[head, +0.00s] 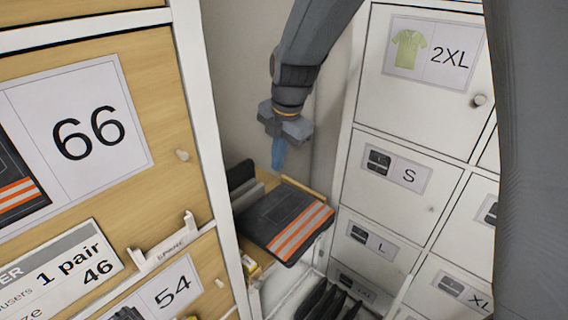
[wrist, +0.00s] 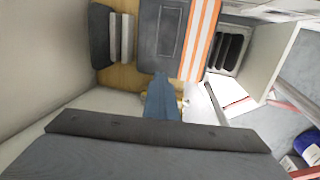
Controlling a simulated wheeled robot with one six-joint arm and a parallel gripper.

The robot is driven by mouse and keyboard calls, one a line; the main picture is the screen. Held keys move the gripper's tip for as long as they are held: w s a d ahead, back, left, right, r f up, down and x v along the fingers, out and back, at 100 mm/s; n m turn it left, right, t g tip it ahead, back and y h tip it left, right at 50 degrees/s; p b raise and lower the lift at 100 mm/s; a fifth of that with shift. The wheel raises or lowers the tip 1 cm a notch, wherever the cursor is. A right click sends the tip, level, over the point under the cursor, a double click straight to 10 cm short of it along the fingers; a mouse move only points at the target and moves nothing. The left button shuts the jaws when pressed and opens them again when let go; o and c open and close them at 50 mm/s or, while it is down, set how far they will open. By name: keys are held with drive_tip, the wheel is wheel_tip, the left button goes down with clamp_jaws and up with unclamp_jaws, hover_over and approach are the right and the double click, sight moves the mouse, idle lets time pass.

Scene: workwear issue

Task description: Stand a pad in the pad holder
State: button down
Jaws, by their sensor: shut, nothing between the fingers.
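My gripper (head: 279,155) has blue fingers, shut and empty, pointing down above the folded dark trousers. In the wrist view the shut fingers (wrist: 163,98) lie just in front of the trousers. Several black pad-like pieces (head: 328,300) stand side by side low down in front of the white lockers. They also show in the wrist view (wrist: 230,50), in a pale-walled container (wrist: 221,84). Left of the trousers is a dark rounded piece (wrist: 100,34) beside grey upright slabs (wrist: 121,36). I cannot tell which of these is the pad holder.
The folded trousers (head: 282,222) with orange and silver stripes lie on a wooden board (head: 303,187). A wooden cabinet (head: 150,70) with number labels stands close on the left. White lockers (head: 420,130) with size labels stand on the right. A grey wall is behind.

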drive_tip(key=shift+w+a+f+b, duration=2.25)
drive_tip(key=shift+w+a, duration=2.9)
drive_tip(key=shift+w, duration=1.6)
drive_tip(key=shift+w+b+x, duration=0.15)
drive_tip(key=shift+b+x, duration=1.1)
drive_tip(key=shift+x, duration=0.85)
drive_tip(key=shift+w+b+x, duration=0.15)
drive_tip(key=shift+b+x, duration=1.05)
drive_tip(key=shift+x, duration=0.95)
drive_tip(key=c, duration=2.5)
unclamp_jaws()
drive_tip(key=o, duration=0.5)
drive_tip(key=shift+c, duration=0.2)
drive_tip(key=shift+r, duration=0.15)
